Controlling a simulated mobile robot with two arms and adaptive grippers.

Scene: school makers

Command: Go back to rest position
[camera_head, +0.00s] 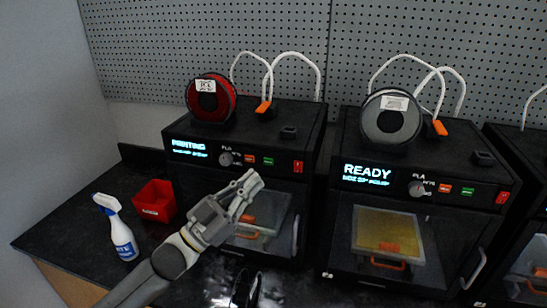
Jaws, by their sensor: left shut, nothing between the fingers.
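My left gripper (249,184) comes in from the lower left, with its grey arm below it. Its fingers are together and hold nothing. It is in front of the left 3D printer (180,165), which shows "PRINTING", and overlaps its front window. I cannot tell whether it touches the printer. My right gripper is not in view.
A "READY" printer (466,215) stands in the middle right; another printer (531,150) is cut off at the right edge. A red bin (155,200) and a spray bottle (119,232) stand on the dark counter (62,222) at left. A dark shiny thing (245,289) at the bottom is unclear.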

